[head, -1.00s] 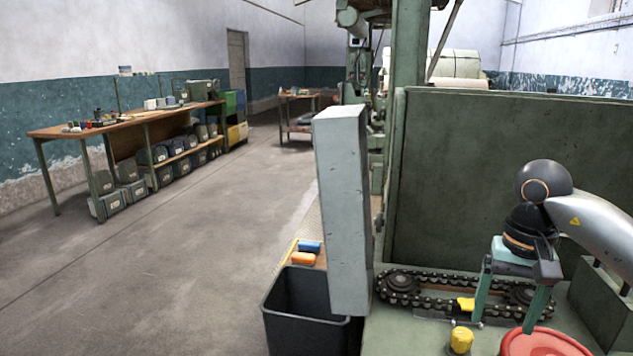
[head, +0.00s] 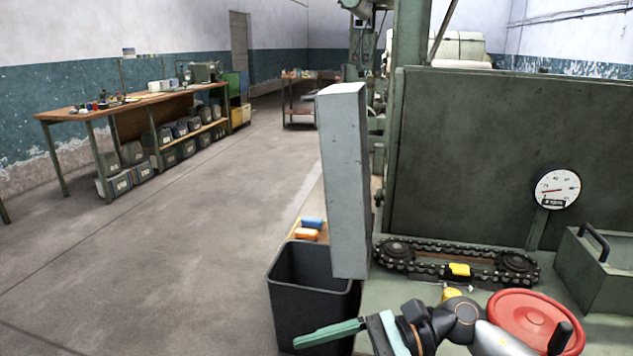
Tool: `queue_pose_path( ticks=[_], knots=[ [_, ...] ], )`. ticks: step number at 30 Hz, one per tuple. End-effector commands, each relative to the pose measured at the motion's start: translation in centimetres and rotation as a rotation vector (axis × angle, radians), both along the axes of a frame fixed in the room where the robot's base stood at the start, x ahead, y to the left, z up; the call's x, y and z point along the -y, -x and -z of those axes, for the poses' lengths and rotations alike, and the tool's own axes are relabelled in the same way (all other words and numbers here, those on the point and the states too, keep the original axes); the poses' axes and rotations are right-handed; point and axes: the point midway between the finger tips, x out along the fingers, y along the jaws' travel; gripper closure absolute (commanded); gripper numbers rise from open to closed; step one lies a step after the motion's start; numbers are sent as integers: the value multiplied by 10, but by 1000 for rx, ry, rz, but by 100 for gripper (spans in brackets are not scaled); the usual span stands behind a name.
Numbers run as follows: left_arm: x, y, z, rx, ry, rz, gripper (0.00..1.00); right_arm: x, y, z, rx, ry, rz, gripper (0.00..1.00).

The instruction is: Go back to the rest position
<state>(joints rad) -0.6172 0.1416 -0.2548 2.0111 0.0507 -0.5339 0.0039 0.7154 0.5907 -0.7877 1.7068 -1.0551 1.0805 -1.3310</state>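My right arm comes in from the bottom edge, right of centre. Its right gripper (head: 322,336) points left, low in front of the dark bin. One teal finger shows at the upper end of the pale palm, set wide. The other finger is out of sight below the picture's edge. Nothing is seen held on the visible finger. My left gripper is not in view.
A black bin (head: 312,273) stands beside the grey post (head: 345,185). Open floor (head: 190,250) lies left.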

Motion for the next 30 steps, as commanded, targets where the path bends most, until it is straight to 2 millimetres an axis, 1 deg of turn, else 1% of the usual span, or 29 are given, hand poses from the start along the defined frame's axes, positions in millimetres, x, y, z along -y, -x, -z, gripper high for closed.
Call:
queue_pose_path(
  ticks=[1, 2, 3, 5, 6, 8, 9, 11, 12, 14, 15, 16, 17, 18, 19, 20, 21, 22, 23, 24, 26, 27, 29, 30],
  knots=[
    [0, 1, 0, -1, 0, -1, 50, -12, 4, -5, -153, -107, 61, 19],
    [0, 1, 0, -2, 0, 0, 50, -16, 3, -10, -248, -169, 101, 19],
    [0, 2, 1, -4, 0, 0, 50, -20, 0, -15, -379, -251, 156, 19],
    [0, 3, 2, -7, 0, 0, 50, -21, -6, -20, -584, -371, 234, 19],
    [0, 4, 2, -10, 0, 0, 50, -19, -12, -21, -724, -449, 285, 19],
    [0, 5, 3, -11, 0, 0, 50, -11, -23, -17, -943, -566, 361, 19],
    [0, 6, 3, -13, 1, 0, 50, -5, -30, -11, -1090, -642, 410, 19],
    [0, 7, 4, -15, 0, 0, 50, 9, -40, 3, -1315, -756, 481, 19],
    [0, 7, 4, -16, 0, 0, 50, 19, -46, 16, -1467, -833, 528, 19],
    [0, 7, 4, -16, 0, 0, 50, 35, -51, 41, -1695, -950, 599, 19],
    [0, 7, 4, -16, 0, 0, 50, 47, -51, 61, -1848, -1029, 644, 19],
    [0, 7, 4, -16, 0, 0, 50, 55, -51, 78, -1961, -1091, 679, 19],
    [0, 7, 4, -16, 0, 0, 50, 64, -48, 96, -2075, -1152, 714, 19],
    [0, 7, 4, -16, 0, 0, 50, 75, -41, 120, -2223, -1238, 757, 19],
    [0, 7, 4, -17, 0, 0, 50, 83, -35, 138, -2330, -1302, 790, 19],
    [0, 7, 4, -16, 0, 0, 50, 90, -27, 156, -2433, -1367, 821, 19],
    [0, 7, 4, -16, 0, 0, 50, 99, -14, 180, -2560, -1452, 862, 19],
    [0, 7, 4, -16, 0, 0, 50, 104, -4, 196, 2589, 1479, -870, 19],
    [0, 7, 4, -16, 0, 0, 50, 109, 7, 212, 2495, 1440, -840, 19],
    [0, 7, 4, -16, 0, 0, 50, 114, 23, 230, 2381, 1391, -801, 19],
    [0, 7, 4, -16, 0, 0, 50, 121, 48, 255, 2218, 1327, -750, 19],
    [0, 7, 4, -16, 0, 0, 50, 124, 65, 270, 2115, 1287, -719, 19],
    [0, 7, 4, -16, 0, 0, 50, 128, 92, 289, 1966, 1231, -675, 19],
    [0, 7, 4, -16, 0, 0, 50, 130, 111, 301, 1868, 1197, -646, 19]
  ],
)
